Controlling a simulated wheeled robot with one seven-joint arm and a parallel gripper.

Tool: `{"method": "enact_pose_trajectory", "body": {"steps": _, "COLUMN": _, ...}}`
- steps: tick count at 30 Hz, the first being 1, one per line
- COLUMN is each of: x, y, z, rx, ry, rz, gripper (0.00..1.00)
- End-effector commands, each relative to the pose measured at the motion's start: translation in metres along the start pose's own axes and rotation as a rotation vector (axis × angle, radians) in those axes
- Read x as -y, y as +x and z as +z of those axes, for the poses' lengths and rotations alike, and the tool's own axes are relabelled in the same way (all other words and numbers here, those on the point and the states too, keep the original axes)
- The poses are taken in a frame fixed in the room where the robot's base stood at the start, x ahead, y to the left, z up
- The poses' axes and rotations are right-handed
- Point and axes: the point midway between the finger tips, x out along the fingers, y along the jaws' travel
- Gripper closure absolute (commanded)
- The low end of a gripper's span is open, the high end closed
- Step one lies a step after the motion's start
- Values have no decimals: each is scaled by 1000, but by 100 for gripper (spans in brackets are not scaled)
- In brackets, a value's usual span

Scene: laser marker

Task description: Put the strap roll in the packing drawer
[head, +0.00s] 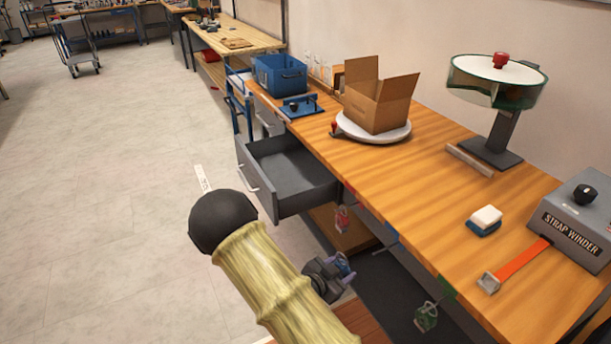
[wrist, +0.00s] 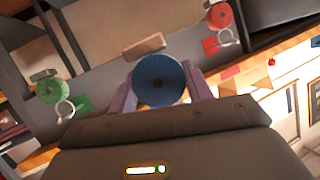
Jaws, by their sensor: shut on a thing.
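In the head view my gripper (head: 344,266) is low in front of the bench's front edge, and the roll is mostly hidden there. The packing drawer, a grey drawer (head: 262,190), is pulled open from the bench, beyond my gripper and to its left. Its visible floor looks empty.
A red roll (head: 342,219) and a green roll (head: 426,318) hang below the bench edge on either side of my gripper. The benchtop (head: 400,190) holds an open carton (head: 378,113), a blue bin (head: 279,75) and a strap winder (head: 573,222).

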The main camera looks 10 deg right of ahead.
Motion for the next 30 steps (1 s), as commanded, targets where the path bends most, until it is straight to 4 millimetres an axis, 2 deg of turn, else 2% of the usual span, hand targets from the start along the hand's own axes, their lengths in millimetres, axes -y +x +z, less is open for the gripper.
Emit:
{"method": "enact_pose_trajectory", "body": {"steps": 1, "x": 2, "y": 1, "z": -12, "rx": 7, "ry": -20, "rz": -33, "gripper": 75}}
{"method": "enact_pose_trajectory", "body": {"steps": 3, "x": 7, "y": 4, "z": -17, "rx": 20, "ry": -45, "rz": -92, "gripper": 75}}
{"method": "enact_pose_trajectory", "body": {"steps": 11, "x": 21, "y": 9, "z": -22, "rx": 77, "ry": -158, "rz": -351, "gripper": 75}}
{"method": "enact_pose_trajectory", "body": {"steps": 16, "x": 22, "y": 6, "z": -10, "rx": 118, "ry": -233, "rz": -533, "gripper": 75}}
{"method": "enact_pose_trajectory", "body": {"steps": 21, "x": 14, "y": -1, "z": 5, "rx": 149, "ry": -289, "rz": -673, "gripper": 75}}
{"method": "enact_pose_trajectory", "body": {"steps": 30, "x": -5, "y": -15, "z": 25, "rx": 175, "ry": -336, "rz": -807, "gripper": 75}}
